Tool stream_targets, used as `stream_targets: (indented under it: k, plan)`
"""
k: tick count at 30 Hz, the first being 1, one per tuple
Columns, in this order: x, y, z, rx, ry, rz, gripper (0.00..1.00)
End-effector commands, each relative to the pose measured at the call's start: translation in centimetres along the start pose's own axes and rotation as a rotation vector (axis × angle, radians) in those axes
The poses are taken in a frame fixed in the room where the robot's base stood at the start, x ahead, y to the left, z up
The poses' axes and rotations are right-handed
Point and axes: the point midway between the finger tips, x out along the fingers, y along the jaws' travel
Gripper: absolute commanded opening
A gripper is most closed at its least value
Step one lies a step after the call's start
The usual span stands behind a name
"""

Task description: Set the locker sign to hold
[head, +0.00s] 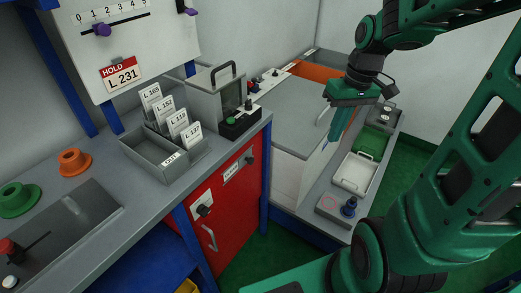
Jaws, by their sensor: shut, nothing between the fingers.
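The red locker (225,222) stands under the bench with its door closed. A small white sign (231,172) sits high on its door; its lettering is too small to read. A black knob (250,160) is just right of the sign. Lower left on the door are a white plate with a black knob (204,210) and a pale bar handle (209,237). My gripper (331,138) is shut and empty, pointing down over the grey-topped unit to the right, well away from the locker.
A board above the bench carries a red and white card (120,75) reading HOLD L.231. A grey card box (160,155) stands on the bench. A white tray (355,173) and a blue knob (349,207) are on the right-hand shelf. Green floor lies before the locker.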

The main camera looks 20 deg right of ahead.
Motion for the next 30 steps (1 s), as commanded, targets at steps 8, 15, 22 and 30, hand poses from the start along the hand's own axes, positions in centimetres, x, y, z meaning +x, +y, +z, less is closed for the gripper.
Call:
stream_targets:
  k: [8, 15, 22, 30]
  plan:
    - [4.7, -3.7, -10.2, -0.347, 0.056, -0.181, 0.00]
    - [7.5, -6.6, -15.3, -0.538, 0.131, -0.319, 0.00]
    - [8.2, -7.6, -16.6, -0.594, 0.161, -0.362, 0.00]
    - [8.2, -7.6, -16.6, -0.594, 0.161, -0.362, 0.00]
